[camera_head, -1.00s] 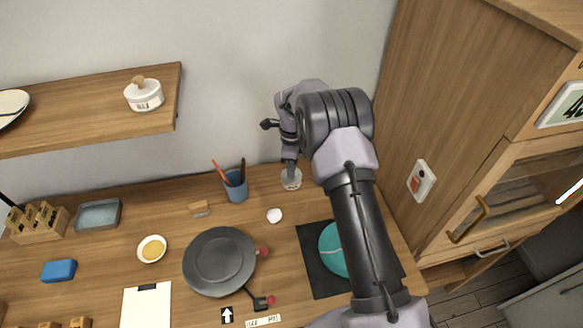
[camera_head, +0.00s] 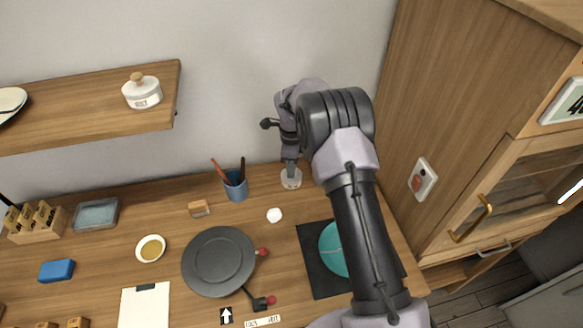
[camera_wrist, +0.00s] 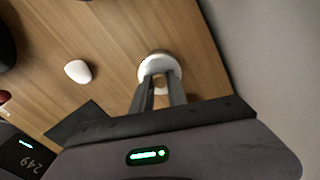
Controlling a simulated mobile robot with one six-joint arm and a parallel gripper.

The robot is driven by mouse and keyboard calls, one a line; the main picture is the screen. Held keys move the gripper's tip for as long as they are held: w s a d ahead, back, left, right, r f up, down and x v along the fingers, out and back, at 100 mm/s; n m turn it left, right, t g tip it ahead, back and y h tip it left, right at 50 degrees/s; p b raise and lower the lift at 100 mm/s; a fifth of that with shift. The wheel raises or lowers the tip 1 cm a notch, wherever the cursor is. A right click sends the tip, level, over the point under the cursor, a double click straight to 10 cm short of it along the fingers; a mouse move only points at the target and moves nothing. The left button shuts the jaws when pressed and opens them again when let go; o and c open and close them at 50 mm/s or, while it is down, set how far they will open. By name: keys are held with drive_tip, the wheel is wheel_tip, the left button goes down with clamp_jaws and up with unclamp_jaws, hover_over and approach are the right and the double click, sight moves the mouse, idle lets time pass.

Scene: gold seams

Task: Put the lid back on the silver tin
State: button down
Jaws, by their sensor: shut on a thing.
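My gripper (camera_head: 290,168) points down at the back of the counter, near the wall. In the wrist view, my gripper (camera_wrist: 160,78) has its fingers close together over the middle of a pale round piece that looks like the lid (camera_wrist: 148,67). The same pale, silver-white round shape, which looks like the tin (camera_head: 291,182), shows under the fingers in the head view. Lid and tin are hard to tell apart here. I cannot tell whether the lid is seated, as the fingers hide part of it.
A blue cup with pens (camera_head: 236,187) stands left of my gripper. A small white rounded object (camera_head: 274,215) lies in front. A dark pan (camera_head: 218,262) and a teal disc on a black mat (camera_head: 331,250) are nearer. A wooden cabinet (camera_head: 440,130) stands at right.

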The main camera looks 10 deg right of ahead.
idle(0.9)
drive_tip(key=c, duration=0.7)
unclamp_jaws()
drive_tip(key=shift+c, duration=0.2)
drive_tip(key=shift+r+p, duration=1.75)
drive_tip(key=shift+r, duration=1.7)
drive_tip(key=shift+c, duration=0.5)
clamp_jaws()
